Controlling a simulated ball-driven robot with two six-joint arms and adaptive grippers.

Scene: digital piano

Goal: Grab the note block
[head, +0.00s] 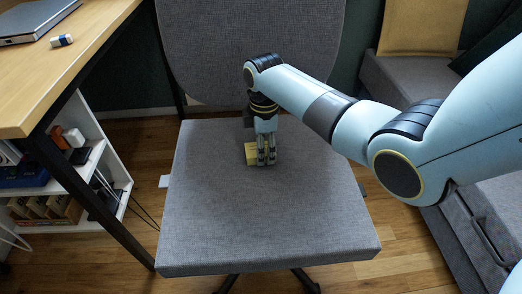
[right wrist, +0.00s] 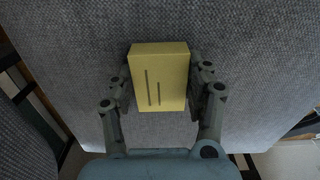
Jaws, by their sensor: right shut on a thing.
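The note block is a small yellow block (head: 251,153) on the seat of the grey chair (head: 300,215) in the head view. In the right wrist view the note block (right wrist: 161,80) lies between the two fingers, with two dark lines on its face. My right gripper (head: 262,160) reaches down to the seat and is shut on the block, one finger at each side. The fingers hide part of the block in the head view. I cannot tell whether the block touches the seat. My left gripper is not in view.
A wooden desk (head: 75,60) with a laptop (head: 35,20) and an eraser (head: 62,41) stands at the left, above a white shelf (head: 85,165). The chair's backrest (head: 215,60) rises behind the block. A grey sofa (head: 415,80) is at the right. The front seat is clear.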

